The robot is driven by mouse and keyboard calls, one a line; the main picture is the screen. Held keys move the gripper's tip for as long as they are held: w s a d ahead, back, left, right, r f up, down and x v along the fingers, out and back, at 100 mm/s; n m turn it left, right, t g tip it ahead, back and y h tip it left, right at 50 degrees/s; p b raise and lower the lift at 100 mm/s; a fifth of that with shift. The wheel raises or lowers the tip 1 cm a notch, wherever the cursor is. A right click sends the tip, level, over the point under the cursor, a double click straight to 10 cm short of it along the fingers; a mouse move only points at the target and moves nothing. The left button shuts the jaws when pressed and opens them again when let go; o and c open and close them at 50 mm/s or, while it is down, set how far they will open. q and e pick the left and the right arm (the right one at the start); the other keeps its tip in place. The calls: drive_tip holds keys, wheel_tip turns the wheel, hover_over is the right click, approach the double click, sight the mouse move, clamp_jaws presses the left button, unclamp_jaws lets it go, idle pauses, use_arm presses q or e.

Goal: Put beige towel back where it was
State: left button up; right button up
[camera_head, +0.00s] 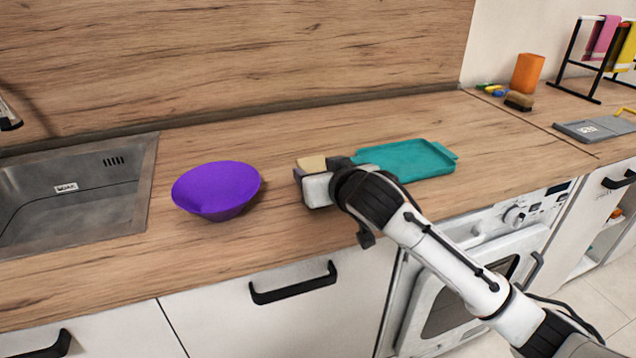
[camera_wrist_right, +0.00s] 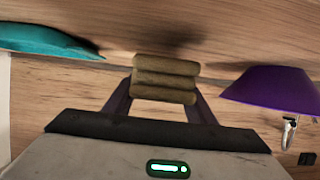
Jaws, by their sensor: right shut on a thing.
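The folded beige towel (camera_wrist_right: 165,80) sits between the fingers of my right gripper in the right wrist view. In the head view a bit of the towel (camera_head: 312,163) shows past my right gripper (camera_head: 306,172), over the counter between the purple bowl and the teal tray. My right gripper (camera_wrist_right: 160,100) is shut on the towel. I cannot tell whether the towel touches the counter. A black rack (camera_head: 570,62) at the far right back holds a pink towel (camera_head: 601,40) and a yellow towel (camera_head: 628,48). My left gripper is not in view.
A purple bowl (camera_head: 217,188) stands left of my gripper, with the sink (camera_head: 75,195) beyond it. A teal tray (camera_head: 410,160) lies right behind my right wrist. An orange block (camera_head: 527,73), a brush (camera_head: 519,101) and a grey board (camera_head: 595,129) lie at the right.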

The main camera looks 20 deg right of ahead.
drive_tip(key=shift+f, duration=1.05)
drive_tip(key=shift+f, duration=0.2)
drive_tip(key=o, duration=1.2)
drive_tip(key=shift+r, duration=0.25)
drive_tip(key=v, duration=1.2)
drive_tip(key=shift+d, duration=0.1)
